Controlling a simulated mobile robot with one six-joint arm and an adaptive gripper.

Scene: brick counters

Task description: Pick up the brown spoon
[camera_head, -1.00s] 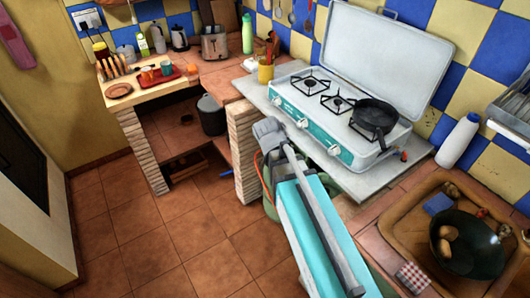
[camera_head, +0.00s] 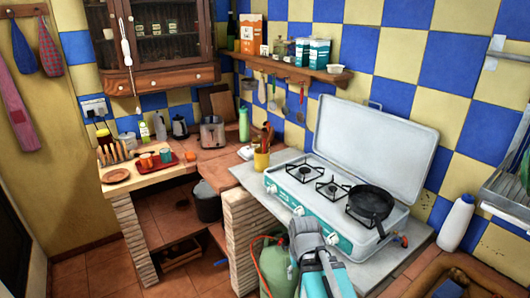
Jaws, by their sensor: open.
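A brown long-handled utensil (camera_head: 301,104) hangs on the tiled wall under the shelf, above the stove's left end. It is too small to tell for sure whether it is the brown spoon. A yellow cup (camera_head: 261,160) on the counter left of the stove holds several brown, wooden-looking handles (camera_head: 266,139); their lower ends are hidden in the cup. Grey and teal parts of my own arm show at the bottom centre, in front of the counter. I cannot make out my gripper's fingers in this view.
The stove (camera_head: 345,222) has its lid raised and a black pan (camera_head: 371,203) on its right burner. A white bottle (camera_head: 456,224) stands right of it. A green gas cylinder (camera_head: 277,266) stands below. A wall shelf (camera_head: 290,70) holds boxes above the hanging utensils.

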